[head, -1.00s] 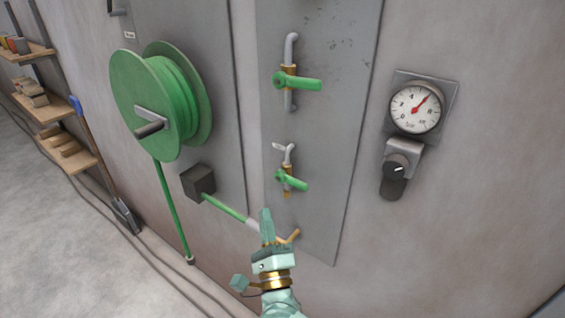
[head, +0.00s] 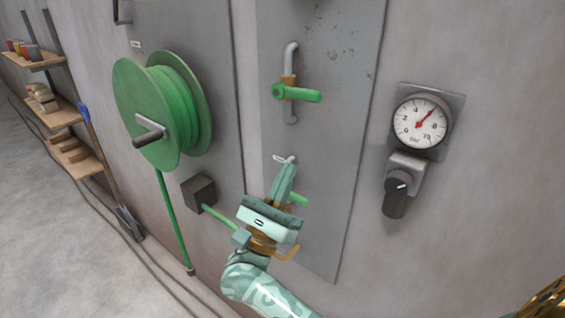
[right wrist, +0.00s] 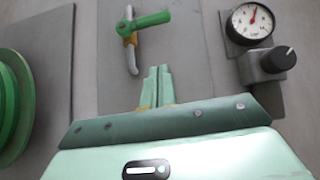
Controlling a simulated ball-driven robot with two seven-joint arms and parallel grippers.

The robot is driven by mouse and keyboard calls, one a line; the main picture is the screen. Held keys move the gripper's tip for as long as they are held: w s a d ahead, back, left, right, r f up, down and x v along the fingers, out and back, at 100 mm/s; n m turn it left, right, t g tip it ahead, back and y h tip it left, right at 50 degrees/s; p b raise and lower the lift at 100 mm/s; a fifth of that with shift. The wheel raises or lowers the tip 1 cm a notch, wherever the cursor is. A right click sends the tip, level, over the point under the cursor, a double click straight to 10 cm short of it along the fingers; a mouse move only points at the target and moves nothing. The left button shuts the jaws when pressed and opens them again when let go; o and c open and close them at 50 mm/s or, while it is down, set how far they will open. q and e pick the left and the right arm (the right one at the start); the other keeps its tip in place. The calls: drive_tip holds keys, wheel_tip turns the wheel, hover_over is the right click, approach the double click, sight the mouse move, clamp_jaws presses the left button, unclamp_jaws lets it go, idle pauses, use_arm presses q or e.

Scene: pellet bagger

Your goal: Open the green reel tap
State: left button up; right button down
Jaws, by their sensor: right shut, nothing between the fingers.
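Two taps with green handles sit on the grey wall panel (head: 335,160). The upper tap (head: 300,94) is in full view, its handle pointing right and slightly down, across its upright pipe; it also shows in the right wrist view (right wrist: 152,20). The lower tap (head: 299,199) is mostly hidden behind my right gripper; only its handle end and a pale piece above it show. My right gripper (head: 287,168) is shut and empty, fingers pointing up in front of the lower tap. Whether they touch it I cannot tell. My left gripper is out of view.
A green hose reel (head: 182,105) with a crank hangs left of the panel, a dark box (head: 199,193) and green hose below it. A pressure gauge (head: 420,121) with a black knob (head: 396,196) is on the right. Shelves (head: 72,158) and a shovel (head: 104,170) stand far left.

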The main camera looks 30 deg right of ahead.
sight(296, 94)
drive_tip(key=w+d+r+p, duration=0.2)
drive_tip(key=d+r+p, duration=0.2)
drive_tip(key=r, duration=0.5)
drive_tip(key=shift+w+d+r, duration=0.2)
drive_tip(key=shift+w+d, duration=0.15)
drive_tip(key=shift+d, duration=0.05)
